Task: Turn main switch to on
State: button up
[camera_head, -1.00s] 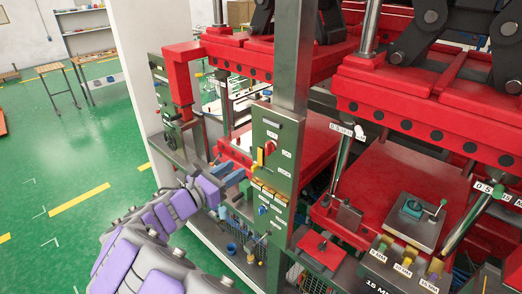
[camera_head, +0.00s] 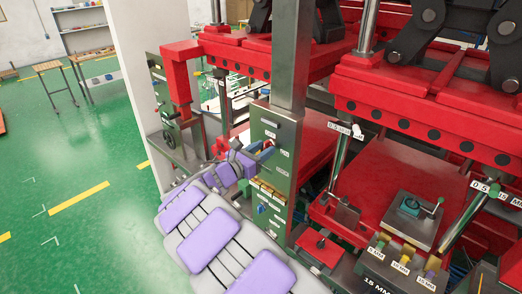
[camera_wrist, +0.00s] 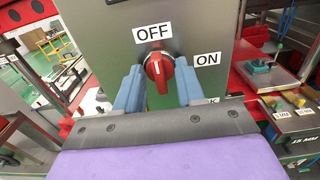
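The main switch is a red rotary knob (camera_wrist: 159,70) on a grey panel (camera_wrist: 110,35). Its handle stands nearly upright, and its white mark faces the OFF label (camera_wrist: 153,34) above it. The ON label (camera_wrist: 207,59) is to the right of the knob. My gripper (camera_wrist: 160,86) is open, with one blue finger on each side of the knob. I cannot tell whether either finger touches it. In the head view my gripper (camera_head: 260,152) is at the upper part of the panel (camera_head: 265,120), and the knob is mostly hidden behind it.
Below the switch, the panel has yellowish blocks (camera_head: 268,190) and a blue knob (camera_head: 262,209). Red press machinery (camera_head: 420,120) stands to the right. A red-topped post with a handwheel (camera_head: 180,90) is left of the panel. Green floor (camera_head: 70,150) is clear at left.

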jog(key=shift+a, duration=0.2)
jog(key=shift+c, duration=0.3)
jog(key=shift+a, duration=0.1)
jog(key=c, duration=0.3)
jog(key=shift+s, duration=0.1)
grip_shut()
